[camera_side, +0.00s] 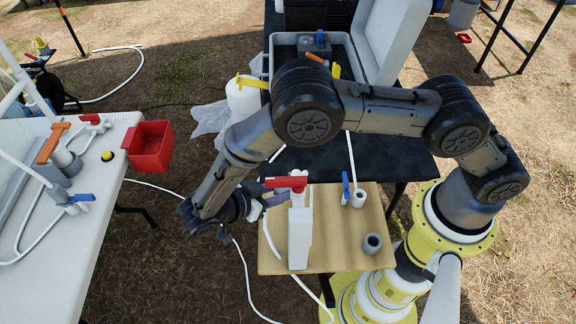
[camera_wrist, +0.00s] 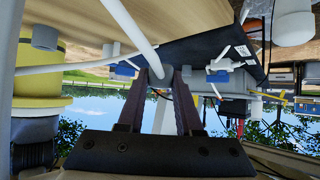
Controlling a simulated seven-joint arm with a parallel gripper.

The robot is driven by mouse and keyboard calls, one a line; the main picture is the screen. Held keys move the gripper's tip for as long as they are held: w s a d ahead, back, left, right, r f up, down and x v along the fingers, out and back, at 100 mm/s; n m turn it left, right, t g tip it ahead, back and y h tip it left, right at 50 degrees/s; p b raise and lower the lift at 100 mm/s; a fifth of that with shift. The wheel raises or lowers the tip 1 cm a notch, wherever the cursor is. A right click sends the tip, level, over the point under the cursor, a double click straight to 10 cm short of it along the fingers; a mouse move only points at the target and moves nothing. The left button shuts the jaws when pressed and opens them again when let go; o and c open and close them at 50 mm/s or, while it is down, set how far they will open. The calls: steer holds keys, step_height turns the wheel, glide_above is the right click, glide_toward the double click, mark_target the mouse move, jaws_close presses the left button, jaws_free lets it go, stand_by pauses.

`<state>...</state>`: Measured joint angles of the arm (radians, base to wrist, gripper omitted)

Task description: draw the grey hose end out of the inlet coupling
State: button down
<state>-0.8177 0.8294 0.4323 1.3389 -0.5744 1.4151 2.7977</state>
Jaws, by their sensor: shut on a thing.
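In the wrist view the fingers of my gripper (camera_wrist: 161,80) are shut on the grey hose end (camera_wrist: 160,77), and a white hose (camera_wrist: 128,25) runs from it toward the top left. In the side view my gripper (camera_side: 258,207) is at the left edge of the wooden board, beside a white block with a red-handled valve (camera_side: 287,181). The hose end is hidden there. A grey ring-shaped fitting (camera_side: 372,243) stands on the board's right part. I cannot tell which fitting is the inlet coupling, or whether the hose end is still inside it.
The wooden board (camera_side: 345,222) also carries a blue-handled valve (camera_side: 346,184) on a grey fitting. A white table (camera_side: 75,235) with valves and a red bin (camera_side: 151,146) stands at the left. A black table (camera_side: 380,157) lies behind the board. White hoses cross the ground.

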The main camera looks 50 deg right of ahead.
mark_target(277, 219)
steer(key=shift+s+a+f+n+t, duration=0.15)
steer(key=shift+s+a+n+t, duration=0.2)
steer(key=shift+a, duration=0.35)
steer(key=shift+s+f+h, duration=0.1)
steer(key=shift+f+h, duration=0.05)
steer(key=shift+h, duration=0.15)
steer(key=shift+f, duration=3.1)
steer(key=shift+f, duration=0.15)
steer(key=c, duration=0.5)
jaws_free()
steer(key=shift+a, duration=0.1)
steer(key=v, duration=1.3)
steer(key=shift+a+r, duration=0.25)
